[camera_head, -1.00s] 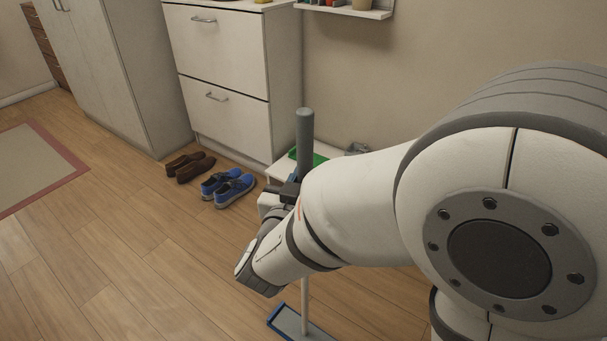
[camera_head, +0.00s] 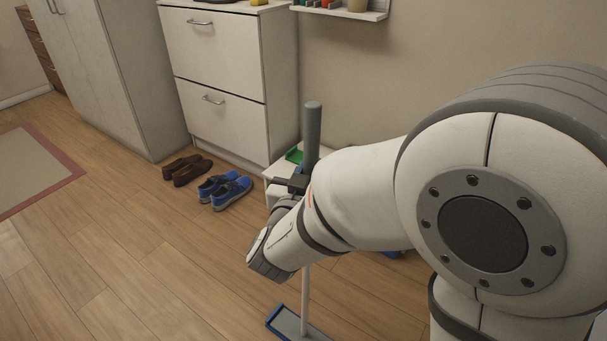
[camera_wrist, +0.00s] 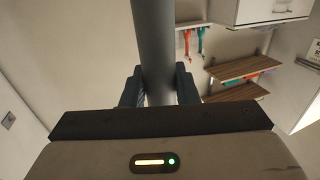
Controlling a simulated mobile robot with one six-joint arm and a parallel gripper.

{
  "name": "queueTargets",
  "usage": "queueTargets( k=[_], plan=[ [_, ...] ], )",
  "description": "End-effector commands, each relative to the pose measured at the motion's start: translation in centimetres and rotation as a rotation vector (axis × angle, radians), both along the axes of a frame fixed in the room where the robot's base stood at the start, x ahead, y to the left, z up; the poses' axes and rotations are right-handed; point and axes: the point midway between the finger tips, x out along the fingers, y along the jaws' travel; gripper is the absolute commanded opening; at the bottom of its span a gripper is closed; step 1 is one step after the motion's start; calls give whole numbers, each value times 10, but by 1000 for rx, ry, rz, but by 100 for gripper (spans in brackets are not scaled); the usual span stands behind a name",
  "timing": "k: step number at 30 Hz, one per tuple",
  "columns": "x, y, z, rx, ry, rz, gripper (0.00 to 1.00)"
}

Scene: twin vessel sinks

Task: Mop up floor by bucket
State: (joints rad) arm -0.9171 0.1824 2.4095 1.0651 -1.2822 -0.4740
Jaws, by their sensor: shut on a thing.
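My gripper (camera_head: 299,182) is shut on the grey handle of a mop (camera_head: 312,138). The mop stands close to upright. Its pale lower pole runs down to a flat head with a blue edge (camera_head: 285,322) at the bottom of the head view, partly cut off by the frame. In the wrist view the grey handle (camera_wrist: 154,45) rises between the two dark fingers (camera_wrist: 158,88). No bucket can be made out clearly; a small blue thing (camera_head: 393,254) shows partly behind my arm.
Blue shoes (camera_head: 224,190) and brown shoes (camera_head: 187,169) lie on the wooden floor before a white cabinet (camera_head: 225,85). A low white bench with a green item (camera_head: 294,155) stands behind the mop. A red-edged rug (camera_head: 75,172) lies left. Floor at the lower left is clear.

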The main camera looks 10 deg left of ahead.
Motion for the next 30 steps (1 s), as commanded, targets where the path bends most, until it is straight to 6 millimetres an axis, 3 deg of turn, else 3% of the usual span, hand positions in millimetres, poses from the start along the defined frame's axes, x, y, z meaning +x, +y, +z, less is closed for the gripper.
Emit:
queueTargets(
  k=[18,30],
  plan=[
    [25,-11,-1,-3,0,-2,0],
    [26,-11,-1,-4,1,-1,0]
  ],
)
